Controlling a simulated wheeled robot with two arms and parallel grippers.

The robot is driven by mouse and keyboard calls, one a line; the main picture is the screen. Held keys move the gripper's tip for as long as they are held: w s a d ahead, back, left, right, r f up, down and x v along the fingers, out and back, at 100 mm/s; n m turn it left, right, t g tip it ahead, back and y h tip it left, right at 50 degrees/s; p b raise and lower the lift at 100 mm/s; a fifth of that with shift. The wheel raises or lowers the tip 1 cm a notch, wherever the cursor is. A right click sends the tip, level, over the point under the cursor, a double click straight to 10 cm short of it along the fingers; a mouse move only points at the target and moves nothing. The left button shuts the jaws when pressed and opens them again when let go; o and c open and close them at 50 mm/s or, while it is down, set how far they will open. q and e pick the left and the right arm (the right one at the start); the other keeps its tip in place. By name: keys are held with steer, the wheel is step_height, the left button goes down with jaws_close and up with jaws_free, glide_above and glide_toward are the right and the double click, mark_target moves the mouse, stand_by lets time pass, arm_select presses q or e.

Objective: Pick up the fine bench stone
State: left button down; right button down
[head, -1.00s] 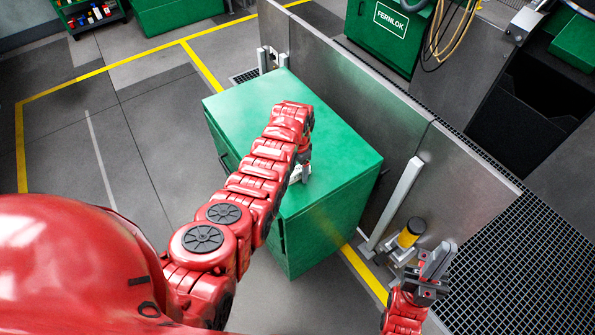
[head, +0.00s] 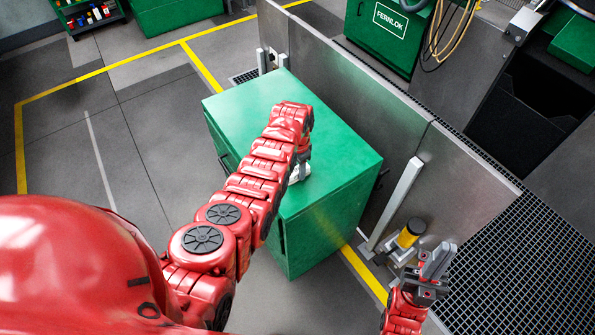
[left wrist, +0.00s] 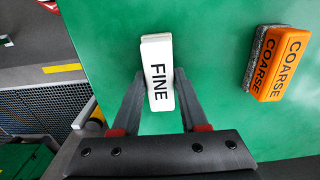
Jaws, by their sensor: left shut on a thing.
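The fine bench stone (left wrist: 156,52) is a white block with the word FINE in black, seen from above in the left wrist view. My left gripper (left wrist: 159,82) is shut on it, one finger on each long side, over the green cabinet top (left wrist: 110,30). I cannot tell whether the stone touches the top. In the head view my left gripper (head: 301,170) is at the cabinet and my arm hides most of the stone. My right gripper (head: 437,263) is at the lower right, away from the cabinet, its fingers apart and empty.
An orange block marked COARSE (left wrist: 280,62) with a dark grey side lies to the right of the fine stone. A metal barrier (head: 390,120) runs behind the cabinet. A grey post (head: 395,200) and a yellow cylinder (head: 409,234) stand near my right gripper.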

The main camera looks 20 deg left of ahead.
arm_select(q)
steer(key=shift+r, duration=0.25)
steer(key=shift+r+b, duration=0.5)
steer(key=shift+b, duration=0.15)
steer(key=shift+s+d+r+b, duration=0.1)
steer(key=shift+s+r+b, duration=0.05)
steer(key=shift+r+b, duration=0.25)
steer(key=shift+s+d+r+b, duration=0.1)
steer(key=shift+r+b, duration=0.2)
steer(key=shift+r, duration=0.2)
steer(key=shift+s, duration=0.35)
steer(key=s+p, duration=0.2)
steer(key=s+d+r+p, duration=0.1)
steer(key=s+p, duration=0.1)
steer(key=s+d+r+p, duration=0.1)
steer(key=s+p, duration=0.2)
steer(key=s+d+p, duration=0.2)
steer(key=s+p, duration=0.2)
steer(key=s, duration=0.3)
steer(key=shift+f, duration=0.15)
steer(key=shift+s, duration=0.1)
